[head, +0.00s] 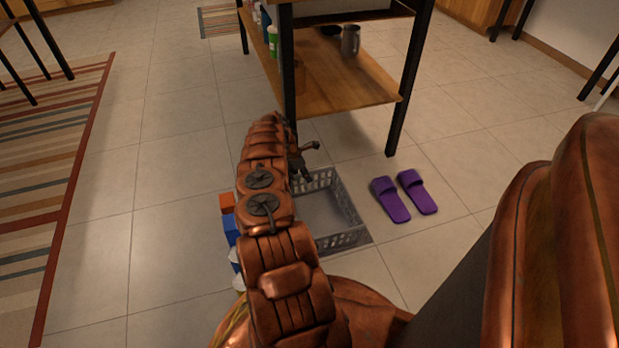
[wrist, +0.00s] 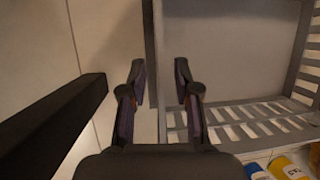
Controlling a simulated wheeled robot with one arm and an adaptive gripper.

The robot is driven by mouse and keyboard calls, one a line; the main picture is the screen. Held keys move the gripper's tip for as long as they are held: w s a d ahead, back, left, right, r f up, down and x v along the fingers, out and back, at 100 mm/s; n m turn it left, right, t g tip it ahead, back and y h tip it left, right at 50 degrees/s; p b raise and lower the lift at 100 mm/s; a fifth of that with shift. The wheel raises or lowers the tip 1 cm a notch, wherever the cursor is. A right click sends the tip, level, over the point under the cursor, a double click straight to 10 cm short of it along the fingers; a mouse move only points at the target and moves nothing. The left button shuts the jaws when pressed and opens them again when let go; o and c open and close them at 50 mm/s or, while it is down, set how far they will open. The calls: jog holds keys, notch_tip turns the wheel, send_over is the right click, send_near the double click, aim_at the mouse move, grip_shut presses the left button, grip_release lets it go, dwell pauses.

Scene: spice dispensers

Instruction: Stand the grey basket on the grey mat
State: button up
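The grey basket (head: 342,239), with slatted walls, stands upright on the floor under and beside my arm in the head view. A darker grey strip, seemingly the grey mat (head: 367,239), shows along its right and front edge; my arm hides the basket's left part. My gripper (head: 304,158) is at the basket's far side, near the table leg. In the wrist view my gripper (wrist: 161,92) is open and empty, its fingers on either side of the line of one basket wall (wrist: 152,45). I cannot tell its height above the rim.
A black-legged table with a wooden shelf (head: 340,85) stands just beyond the basket; its leg (wrist: 50,125) is close to the gripper. Purple slippers (head: 403,196) lie to the right. Orange and blue items (head: 228,203) and bottles stand left of the basket.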

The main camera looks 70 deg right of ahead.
jog(key=w+a+r+m+t+p, duration=0.1)
jog(key=w+a+r, duration=0.75)
jog(key=r, duration=0.25)
jog(key=w+a+r+m+p, duration=0.1)
jog(key=w+a+r, duration=0.6)
jog(key=a+r, duration=0.25)
jog(key=w+a+r+m+t+y, duration=0.1)
jog(key=a+r, duration=0.6)
jog(key=a, duration=0.2)
jog(key=a+r+y, duration=0.1)
jog(key=a+r, duration=0.5)
jog(key=a, duration=0.3)
jog(key=s+a+r+m, duration=0.1)
jog(key=s+a+r, duration=0.45)
jog(key=a, duration=0.35)
jog(key=s+a+r+m, duration=0.1)
jog(key=s+a+r, duration=0.4)
jog(key=a, duration=0.4)
jog(key=s+a+m, duration=0.1)
jog(key=s+a, duration=0.2)
jog(key=s, duration=0.3)
jog(key=s+a+m, duration=0.1)
jog(key=s+a, duration=0.2)
jog(key=s, duration=0.4)
jog(key=s+a+m+g, duration=0.1)
jog(key=s+a, duration=0.2)
jog(key=s, duration=0.4)
jog(key=shift+a+r, duration=0.35)
jog(key=shift+r, duration=0.05)
